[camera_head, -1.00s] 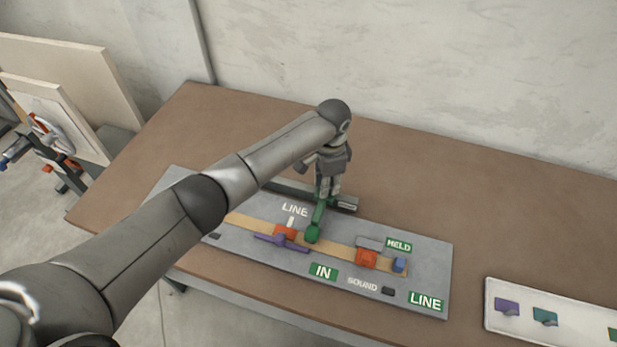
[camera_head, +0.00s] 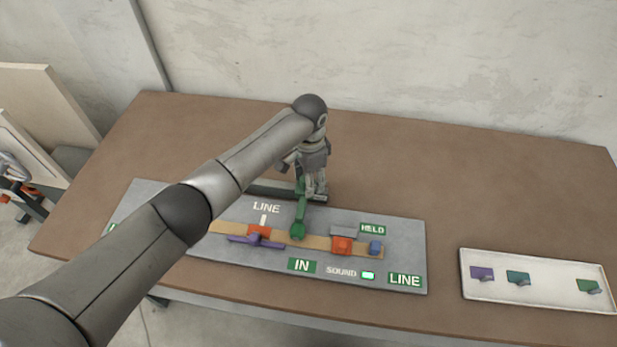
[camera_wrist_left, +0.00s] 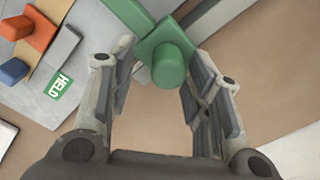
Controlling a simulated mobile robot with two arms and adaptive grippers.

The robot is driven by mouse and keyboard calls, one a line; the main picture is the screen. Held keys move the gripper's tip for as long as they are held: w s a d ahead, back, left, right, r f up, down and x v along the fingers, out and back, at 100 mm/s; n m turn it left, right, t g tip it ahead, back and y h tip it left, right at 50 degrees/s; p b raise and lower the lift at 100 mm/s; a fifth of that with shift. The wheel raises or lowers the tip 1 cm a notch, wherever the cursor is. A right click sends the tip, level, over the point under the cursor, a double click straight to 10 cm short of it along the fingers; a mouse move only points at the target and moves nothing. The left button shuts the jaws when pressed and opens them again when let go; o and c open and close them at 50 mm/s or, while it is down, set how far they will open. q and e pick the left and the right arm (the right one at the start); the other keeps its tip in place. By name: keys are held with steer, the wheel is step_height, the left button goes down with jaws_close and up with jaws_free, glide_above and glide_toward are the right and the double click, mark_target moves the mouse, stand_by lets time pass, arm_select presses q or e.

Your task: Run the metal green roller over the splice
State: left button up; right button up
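The green roller (camera_head: 298,231) rests on the tan strip (camera_head: 315,242) between two orange blocks, the left one (camera_head: 257,234) and the right one (camera_head: 342,245). Its green arm runs back toward the rear of the grey board. My left gripper (camera_head: 316,192) points down at the rear end of this arm. In the left wrist view its fingers stand apart either side of a green knob (camera_wrist_left: 169,66), with a visible gap on the left. The splice itself is not clearly distinguishable. The SOUND lamp (camera_head: 368,275) is lit green. My right gripper is out of view.
A purple bar (camera_head: 256,242) lies by the left orange block, and a blue block (camera_head: 375,247) sits at the strip's right end. A white tray (camera_head: 535,295) with purple, teal and green pieces stands at right. The brown table (camera_head: 430,170) is clear behind.

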arm_select(q)
steer(key=shift+a+r, duration=0.1)
steer(key=shift+a, duration=0.05)
step_height(320, 180, up, 12)
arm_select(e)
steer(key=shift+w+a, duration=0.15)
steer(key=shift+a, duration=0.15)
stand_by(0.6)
